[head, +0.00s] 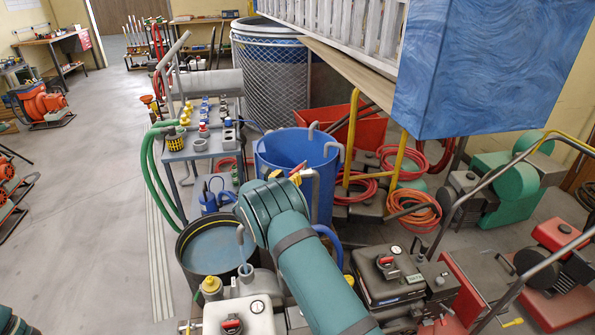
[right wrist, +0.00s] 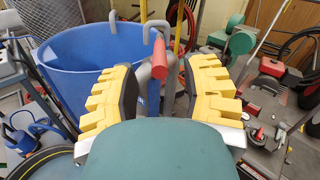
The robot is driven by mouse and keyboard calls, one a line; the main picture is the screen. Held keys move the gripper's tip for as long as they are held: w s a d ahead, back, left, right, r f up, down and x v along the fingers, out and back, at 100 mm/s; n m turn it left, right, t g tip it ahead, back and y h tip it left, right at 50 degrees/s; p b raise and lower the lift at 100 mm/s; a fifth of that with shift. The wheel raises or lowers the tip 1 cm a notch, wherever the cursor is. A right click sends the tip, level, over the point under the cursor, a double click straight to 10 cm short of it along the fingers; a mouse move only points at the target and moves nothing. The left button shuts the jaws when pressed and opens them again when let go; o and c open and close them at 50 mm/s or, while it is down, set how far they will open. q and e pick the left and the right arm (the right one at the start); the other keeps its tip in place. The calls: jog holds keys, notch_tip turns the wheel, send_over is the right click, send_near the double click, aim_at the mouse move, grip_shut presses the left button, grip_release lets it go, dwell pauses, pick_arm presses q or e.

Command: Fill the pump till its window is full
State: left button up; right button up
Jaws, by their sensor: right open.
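My right gripper (head: 292,176) is open at the front rim of the blue tub (head: 268,152); my arm hides most of it in the head view. In the right wrist view its yellow fingers (right wrist: 161,78) stand wide apart. A red handle (right wrist: 159,57) on a grey pipe shows between them, with space on both sides; I cannot tell its depth. A pale machine (head: 240,318) with a round dial and red-black knob stands at the bottom of the head view. I cannot tell if it is the pump. No window can be made out. My left gripper is not in view.
A black round tank (head: 182,250) with bluish contents stands left of my arm. A cart (head: 172,155) with bottles and a green hose is behind it. A big blue block (head: 485,65) hangs at upper right.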

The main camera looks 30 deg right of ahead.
aim_at(298, 167)
jog(key=x, duration=0.5)
jog(key=shift+w+d+b, duration=0.25)
jog(key=shift+d+b, duration=0.05)
jog(key=shift+d, duration=0.05)
grip_shut()
